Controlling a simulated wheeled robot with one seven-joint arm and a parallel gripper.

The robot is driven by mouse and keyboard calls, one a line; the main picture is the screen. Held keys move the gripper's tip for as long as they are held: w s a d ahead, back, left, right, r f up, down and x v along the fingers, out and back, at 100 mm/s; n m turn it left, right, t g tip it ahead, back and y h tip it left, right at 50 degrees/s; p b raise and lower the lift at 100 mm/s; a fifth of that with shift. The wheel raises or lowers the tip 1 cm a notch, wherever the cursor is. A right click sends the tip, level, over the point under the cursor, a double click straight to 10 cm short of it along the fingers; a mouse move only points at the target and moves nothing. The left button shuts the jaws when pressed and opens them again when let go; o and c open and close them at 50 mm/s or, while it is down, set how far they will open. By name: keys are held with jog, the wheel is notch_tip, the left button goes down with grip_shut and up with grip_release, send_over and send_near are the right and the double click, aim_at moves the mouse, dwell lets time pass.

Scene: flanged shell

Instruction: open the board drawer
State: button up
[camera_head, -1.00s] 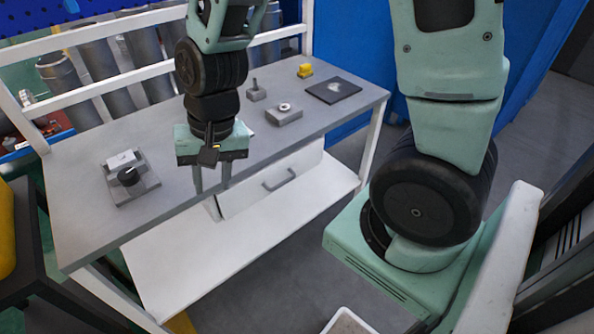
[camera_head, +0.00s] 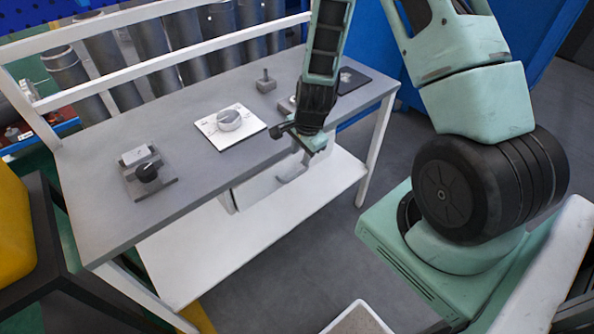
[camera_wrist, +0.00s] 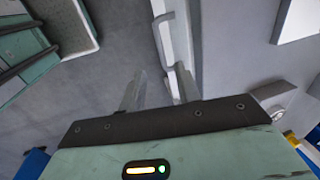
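The board drawer (camera_head: 250,190) is a white-fronted drawer under the grey workbench top, with a grey bar handle. In the head view my gripper (camera_head: 302,165) is at the drawer's front, beside the handle, and my arm hides part of both. In the wrist view the handle (camera_wrist: 162,38) stands out from the white drawer front (camera_wrist: 183,35). My gripper (camera_wrist: 160,70) shows two spread fingers, one on each side of the handle's near end. A gap shows between the fingers. I cannot tell whether either finger touches the handle.
On the workbench (camera_head: 190,185) stand a black-knob fixture (camera_head: 147,172), a white plate with a grey dial (camera_head: 228,120), a small post block (camera_head: 265,82) and a dark board (camera_head: 352,79). A white lower shelf (camera_head: 200,262) lies below. A pale tray (camera_head: 357,320) is on the floor.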

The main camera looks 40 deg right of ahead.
aim_at(296, 176)
jog(key=f, duration=0.3)
jog(key=w+f, duration=0.1)
jog(key=f, duration=0.2)
jog(key=w+f+p, duration=0.1)
jog(key=f, duration=0.2)
jog(key=shift+a+f, duration=0.1)
jog(key=shift+f, duration=0.05)
grip_shut()
